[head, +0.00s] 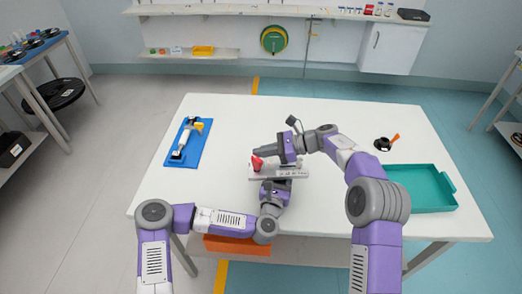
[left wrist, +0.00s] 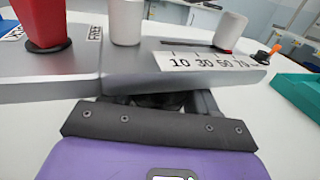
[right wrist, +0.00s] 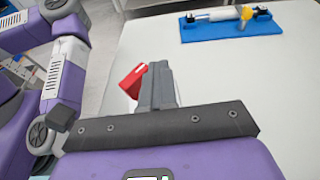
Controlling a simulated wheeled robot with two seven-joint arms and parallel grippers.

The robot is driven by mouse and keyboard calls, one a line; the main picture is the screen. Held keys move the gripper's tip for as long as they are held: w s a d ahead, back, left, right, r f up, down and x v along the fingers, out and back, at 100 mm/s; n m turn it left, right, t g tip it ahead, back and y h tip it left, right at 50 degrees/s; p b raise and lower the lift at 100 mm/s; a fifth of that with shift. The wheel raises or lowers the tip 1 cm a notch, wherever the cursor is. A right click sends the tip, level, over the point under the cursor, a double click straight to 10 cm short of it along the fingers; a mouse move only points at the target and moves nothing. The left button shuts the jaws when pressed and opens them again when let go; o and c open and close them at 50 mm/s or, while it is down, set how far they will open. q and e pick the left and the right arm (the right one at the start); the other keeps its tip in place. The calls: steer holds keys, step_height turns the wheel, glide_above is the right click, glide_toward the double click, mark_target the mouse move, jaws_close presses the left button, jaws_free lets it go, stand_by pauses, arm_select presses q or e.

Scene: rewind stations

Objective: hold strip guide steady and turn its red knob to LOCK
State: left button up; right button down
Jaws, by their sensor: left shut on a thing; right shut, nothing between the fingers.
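The strip guide (head: 292,175) is a grey block with a printed scale, white posts and a red knob (head: 257,162) at its left end. My left gripper (head: 275,184) is shut on the guide's near side; the left wrist view shows the guide (left wrist: 130,78) at its jaws (left wrist: 155,100). My right gripper (head: 268,151) is shut and empty, close to the knob. In the right wrist view the knob (right wrist: 132,82) is beside the fingers (right wrist: 160,84); contact cannot be told.
The white table (head: 220,120) bears a blue board with a white cylinder (head: 188,142) at left. A teal tray (head: 420,188) and a small black dish with an orange handle (head: 384,143) are at right. An orange bin (head: 235,244) is below the front edge.

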steer(key=v, duration=1.1)
steer(key=shift+d, duration=0.3)
steer(key=shift+d+r, duration=0.1)
steer(key=shift+r, duration=0.3)
steer(key=s+a+r+m+t+h, duration=0.1)
steer(key=s+a+r+m+t, duration=0.1)
steer(key=s+r+m+t, duration=0.3)
steer(key=s+d+f+m+t+h, duration=0.2)
steer(key=s+f+m+t+h, duration=0.2)
steer(key=s, duration=0.4)
steer(key=x, duration=0.4)
steer(key=r+x, duration=0.1)
steer(key=x, duration=0.7)
steer(key=shift+w+a+r, duration=0.15)
steer(key=shift+a+r, duration=0.05)
steer(key=shift+a, duration=0.25)
steer(key=shift+w+a, duration=0.3)
steer(key=shift+a, duration=0.05)
